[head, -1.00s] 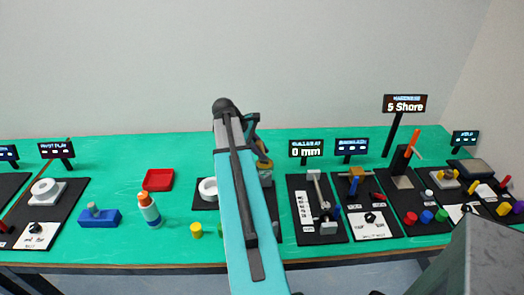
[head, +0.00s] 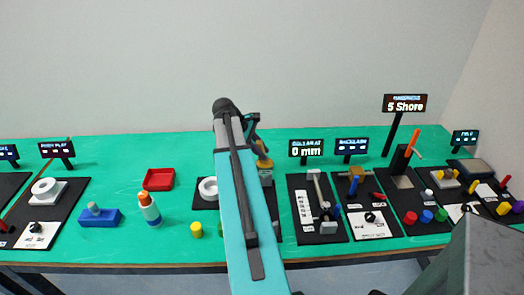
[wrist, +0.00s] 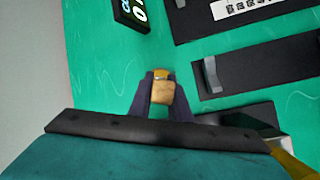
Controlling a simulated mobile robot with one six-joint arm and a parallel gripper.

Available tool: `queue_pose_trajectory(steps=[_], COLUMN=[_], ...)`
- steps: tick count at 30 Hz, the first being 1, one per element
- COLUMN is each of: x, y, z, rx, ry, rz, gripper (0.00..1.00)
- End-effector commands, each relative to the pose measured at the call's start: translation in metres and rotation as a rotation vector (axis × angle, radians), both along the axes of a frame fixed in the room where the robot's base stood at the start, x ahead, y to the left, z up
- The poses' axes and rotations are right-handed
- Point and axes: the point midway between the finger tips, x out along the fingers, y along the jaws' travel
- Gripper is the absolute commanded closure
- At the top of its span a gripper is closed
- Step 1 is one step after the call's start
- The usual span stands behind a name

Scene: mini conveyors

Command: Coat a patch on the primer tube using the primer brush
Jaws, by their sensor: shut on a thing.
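My gripper (wrist: 160,95) is shut on a small tan and yellow piece, which I take to be the primer brush (wrist: 162,92). Two dark fingers stand on either side of it in the wrist view. In the head view the gripper is partly behind my arm, and the tan piece (head: 263,163) shows just right of the arm, above an olive block-like thing (head: 266,178). I cannot tell whether they touch. I cannot make out the primer tube for certain; part of the board behind my arm is hidden.
A white ring (head: 208,188) sits left of my arm. A red tray (head: 159,180), an orange-capped bottle (head: 150,212) and a yellow cylinder (head: 196,230) stand further left. Boards with displays, such as the 0 mm sign (head: 306,150), crowd the right. Green table is clear around the tray.

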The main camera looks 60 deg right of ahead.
Motion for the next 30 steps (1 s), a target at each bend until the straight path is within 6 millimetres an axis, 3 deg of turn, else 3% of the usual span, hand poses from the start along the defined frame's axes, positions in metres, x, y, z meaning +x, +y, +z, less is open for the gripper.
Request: queue_pose_trajectory(steps=[30], x=[0.000], y=[0.000], z=[0.056], rx=[-0.001], ry=[0.000], rz=[0.000], gripper=[1.00])
